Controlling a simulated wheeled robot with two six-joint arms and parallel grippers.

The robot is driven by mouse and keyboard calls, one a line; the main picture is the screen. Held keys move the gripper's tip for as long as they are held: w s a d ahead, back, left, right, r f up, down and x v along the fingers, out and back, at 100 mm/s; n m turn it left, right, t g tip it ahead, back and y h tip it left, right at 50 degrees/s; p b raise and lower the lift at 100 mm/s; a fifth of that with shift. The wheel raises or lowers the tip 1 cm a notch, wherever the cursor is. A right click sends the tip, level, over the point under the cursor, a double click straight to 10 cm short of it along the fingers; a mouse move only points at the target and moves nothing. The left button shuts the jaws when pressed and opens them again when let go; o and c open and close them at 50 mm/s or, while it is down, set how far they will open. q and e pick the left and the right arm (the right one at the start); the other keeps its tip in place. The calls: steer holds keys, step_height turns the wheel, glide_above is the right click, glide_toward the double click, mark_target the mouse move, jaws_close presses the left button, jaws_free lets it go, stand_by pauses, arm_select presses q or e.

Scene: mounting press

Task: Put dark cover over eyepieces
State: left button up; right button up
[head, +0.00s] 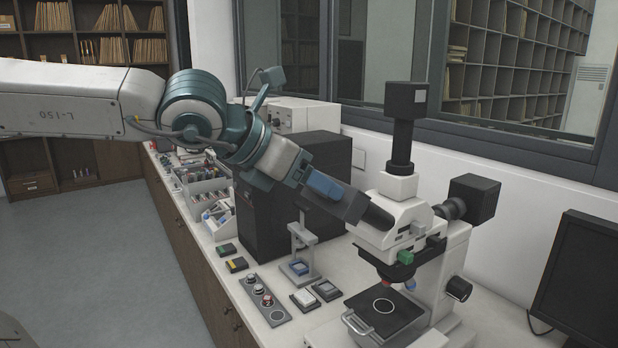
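The white microscope (408,222) stands on the bench right of centre. Its black eyepieces (378,216) point left toward my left arm, and only their end nearest the body shows. The dark cover (352,207) is a dark grey box-like piece at the eyepieces' outer end, overlapping them in this view. I cannot tell how far it sits over them. My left gripper (326,188), with a blue part on top, reaches down from the upper left and appears shut on the cover. The fingertips are partly hidden. My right gripper is not in view.
A large black box (315,160) stands behind my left wrist. A small press stand (300,240), a button panel (265,300) and small boxes sit on the bench in front. A black monitor (575,285) is at the right. Windows line the back wall.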

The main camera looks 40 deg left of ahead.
arm_select(q)
steer(key=o, duration=0.3)
steer(key=shift+b+v, duration=1.05)
steer(key=shift+v, duration=4.4)
steer(key=shift+f, duration=0.1)
